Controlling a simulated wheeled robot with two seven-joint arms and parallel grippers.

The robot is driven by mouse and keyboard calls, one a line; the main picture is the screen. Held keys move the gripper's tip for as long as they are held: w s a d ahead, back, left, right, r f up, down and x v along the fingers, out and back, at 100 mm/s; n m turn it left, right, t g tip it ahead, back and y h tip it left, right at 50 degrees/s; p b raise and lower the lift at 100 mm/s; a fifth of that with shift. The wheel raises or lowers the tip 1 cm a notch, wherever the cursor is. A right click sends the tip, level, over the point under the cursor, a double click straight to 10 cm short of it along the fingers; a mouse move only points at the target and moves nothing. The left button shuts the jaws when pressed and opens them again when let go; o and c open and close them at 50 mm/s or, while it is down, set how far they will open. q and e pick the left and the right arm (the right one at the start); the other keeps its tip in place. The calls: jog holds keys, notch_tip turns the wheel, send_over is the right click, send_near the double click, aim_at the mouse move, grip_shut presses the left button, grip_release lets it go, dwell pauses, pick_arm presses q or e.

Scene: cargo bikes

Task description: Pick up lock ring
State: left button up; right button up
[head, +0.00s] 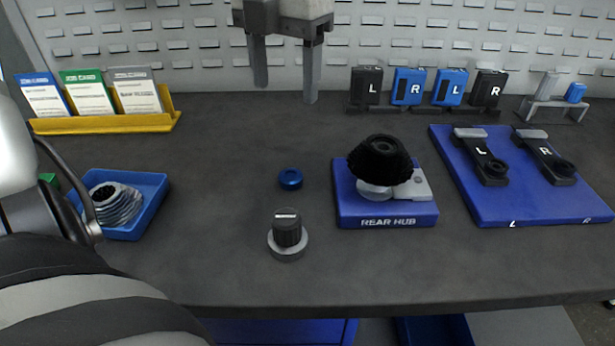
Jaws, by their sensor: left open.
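A small blue ring (290,179), which looks like the lock ring, lies flat on the dark workbench near the middle. My left gripper (286,92) hangs from the top of the view, behind and above the ring. Its two fingers point down, are spread apart and have nothing between them. The gripper is clear of the ring. My right gripper is not in view.
A black knob-like tool on a grey base (289,240) stands just in front of the ring. The blue REAR HUB stand (386,213) is to the right. A blue tray (150,215) with a ribbed metal part is at the left. A blue board (500,195) lies at the right.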

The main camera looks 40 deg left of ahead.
pick_arm(q)
send_over(291, 175)
jog(key=f, duration=1)
jog(key=shift+s+f+b, duration=0.2)
jog(key=shift+b, duration=0.1)
jog(key=shift+w+f, duration=0.15)
jog(key=shift+f, duration=2.7)
jog(key=c, duration=1.1)
